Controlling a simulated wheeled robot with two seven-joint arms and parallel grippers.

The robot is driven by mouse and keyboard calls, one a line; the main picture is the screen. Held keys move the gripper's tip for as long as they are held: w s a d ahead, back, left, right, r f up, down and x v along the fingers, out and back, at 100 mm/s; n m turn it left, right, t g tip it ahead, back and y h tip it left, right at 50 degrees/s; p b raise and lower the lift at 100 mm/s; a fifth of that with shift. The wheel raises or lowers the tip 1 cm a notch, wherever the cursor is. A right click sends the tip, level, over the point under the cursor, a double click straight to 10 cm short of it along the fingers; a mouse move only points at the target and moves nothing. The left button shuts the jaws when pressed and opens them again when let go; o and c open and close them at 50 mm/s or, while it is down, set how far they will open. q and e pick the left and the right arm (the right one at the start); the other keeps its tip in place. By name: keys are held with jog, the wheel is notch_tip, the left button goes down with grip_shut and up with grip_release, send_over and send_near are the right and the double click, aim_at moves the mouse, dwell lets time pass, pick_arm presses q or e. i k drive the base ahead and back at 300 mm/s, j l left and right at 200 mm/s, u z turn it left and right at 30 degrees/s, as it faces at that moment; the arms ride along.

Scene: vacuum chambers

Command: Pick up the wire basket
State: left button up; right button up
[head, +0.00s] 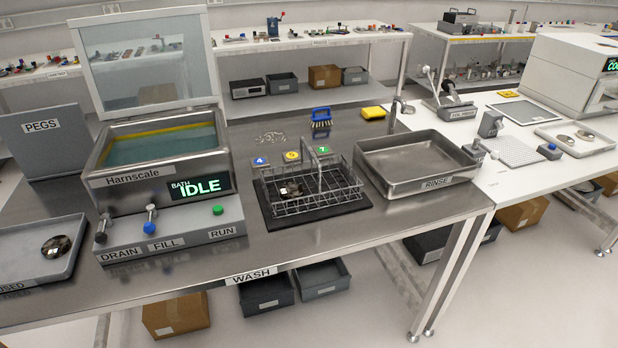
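The wire basket (342,188) stands upright on a black mat (279,220) on the steel wash table, between the Harnscale bath and the rinse tray. It is an open wire frame with a tall handle rising at its middle. A small metallic part (291,189) lies inside it. Coloured numbered tags, blue 4 (260,161), yellow (291,156) and green 7 (323,150), show at its back edge; I cannot tell if they are attached to it. Neither of my grippers is in view.
The Harnscale bath (160,167) with its raised lid stands left of the basket. The rinse tray (417,166) is close on the right. A blue brush (321,115) and yellow sponge (373,113) lie behind. The table front (330,238) is clear.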

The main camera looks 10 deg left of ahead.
aim_at(308, 149)
jog(key=i+l+u, duration=0.2)
jog(key=i+l, duration=0.15)
jog(key=i+l+u, duration=0.25)
jog(key=l, duration=0.25)
jog(key=i, duration=0.1)
